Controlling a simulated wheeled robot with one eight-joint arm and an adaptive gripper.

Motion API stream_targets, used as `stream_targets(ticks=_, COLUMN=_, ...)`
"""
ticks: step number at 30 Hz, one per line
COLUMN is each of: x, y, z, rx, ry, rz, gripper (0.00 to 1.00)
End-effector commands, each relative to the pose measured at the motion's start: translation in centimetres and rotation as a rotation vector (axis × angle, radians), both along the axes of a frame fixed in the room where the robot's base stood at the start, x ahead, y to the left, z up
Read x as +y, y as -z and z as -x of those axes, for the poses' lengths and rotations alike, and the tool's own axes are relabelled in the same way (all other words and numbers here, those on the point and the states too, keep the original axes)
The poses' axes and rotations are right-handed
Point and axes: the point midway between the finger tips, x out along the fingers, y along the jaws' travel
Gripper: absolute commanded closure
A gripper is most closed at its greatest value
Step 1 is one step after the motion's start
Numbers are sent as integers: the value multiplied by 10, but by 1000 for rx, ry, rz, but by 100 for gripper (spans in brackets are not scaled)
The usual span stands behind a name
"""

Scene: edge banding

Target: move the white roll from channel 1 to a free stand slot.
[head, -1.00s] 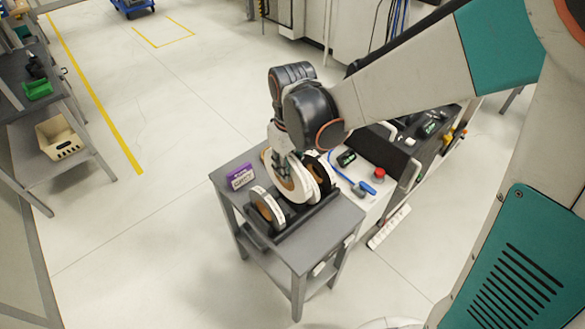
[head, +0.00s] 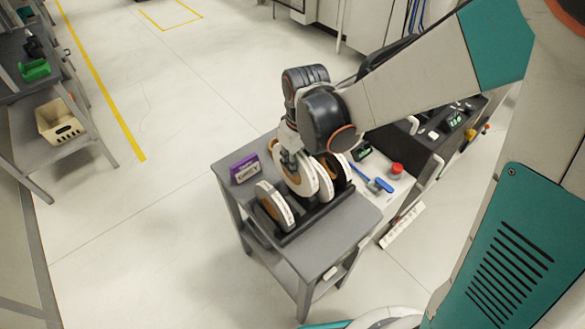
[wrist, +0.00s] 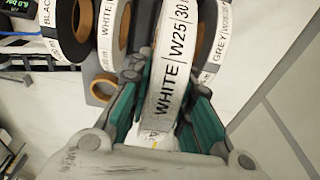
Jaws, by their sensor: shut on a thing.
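My gripper (wrist: 160,110) is shut on a white roll (wrist: 172,60) labelled WHITE W25, its fingers on either side of the rim. In the head view my gripper (head: 290,158) holds this roll (head: 296,180) upright at the black stand (head: 292,232) on a small grey table. Its lower edge is hidden, so I cannot tell whether it rests in a slot. A roll labelled GREY (wrist: 213,45) stands on one side, at the stand's front left in the head view (head: 272,207). Another white roll (wrist: 105,30) and a black roll (wrist: 50,30) stand on the other side.
A purple-and-white label box (head: 245,170) sits on the table's left corner. A brown-cored ring (wrist: 103,88) lies behind the rolls. A machine panel with a red button (head: 396,170) and a blue-handled tool (head: 384,185) adjoins on the right. The table's front right is bare.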

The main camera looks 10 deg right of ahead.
Motion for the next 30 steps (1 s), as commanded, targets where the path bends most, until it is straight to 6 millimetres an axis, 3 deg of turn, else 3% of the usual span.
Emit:
stream_targets(ticks=1, x=0, y=17, z=-1, rx=0, ry=0, rz=0, gripper=100)
stream_targets(ticks=7, x=0, y=51, z=-1, rx=0, ry=1, rz=0, gripper=100)
stream_targets(ticks=17, x=0, y=70, z=-1, rx=0, ry=1, rz=0, gripper=100)
stream_targets(ticks=25, x=0, y=105, z=-1, rx=0, ry=1, rz=0, gripper=100)
stream_targets(ticks=30, x=0, y=106, z=-1, rx=0, ry=1, rz=0, gripper=100)
